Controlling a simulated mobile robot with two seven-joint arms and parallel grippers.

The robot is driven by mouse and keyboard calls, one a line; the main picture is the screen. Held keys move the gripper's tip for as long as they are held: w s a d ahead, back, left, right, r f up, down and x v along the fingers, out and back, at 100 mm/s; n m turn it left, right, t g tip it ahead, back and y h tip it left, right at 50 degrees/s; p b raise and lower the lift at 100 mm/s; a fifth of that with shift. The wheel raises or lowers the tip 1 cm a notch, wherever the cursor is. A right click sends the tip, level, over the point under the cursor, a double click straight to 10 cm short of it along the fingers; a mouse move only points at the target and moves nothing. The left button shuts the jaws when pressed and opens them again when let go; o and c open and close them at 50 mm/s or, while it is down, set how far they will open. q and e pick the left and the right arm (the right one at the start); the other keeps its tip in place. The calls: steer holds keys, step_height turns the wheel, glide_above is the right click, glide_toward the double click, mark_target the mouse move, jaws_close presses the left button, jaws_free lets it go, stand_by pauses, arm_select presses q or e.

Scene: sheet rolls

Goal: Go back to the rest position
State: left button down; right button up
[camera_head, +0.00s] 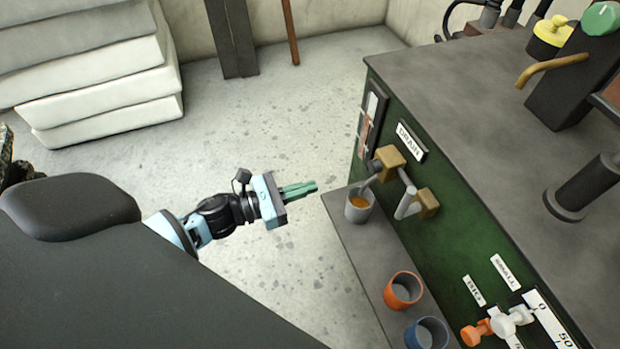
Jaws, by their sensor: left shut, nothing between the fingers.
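My left gripper (301,190) reaches out over the grey floor in the middle of the view. Its green fingers are together with nothing between them, and they point right toward the green machine (462,190). A gap of floor lies between the fingertips and the machine's ledge (372,243). My right gripper is not in view.
A grey cup (352,212) with orange-brown contents stands on the ledge below the drain tap (388,163). An orange cup (403,290) and a blue cup (411,337) stand nearer. Stacked white slabs (105,85) are at the back left. Floor (270,105) behind the gripper is clear.

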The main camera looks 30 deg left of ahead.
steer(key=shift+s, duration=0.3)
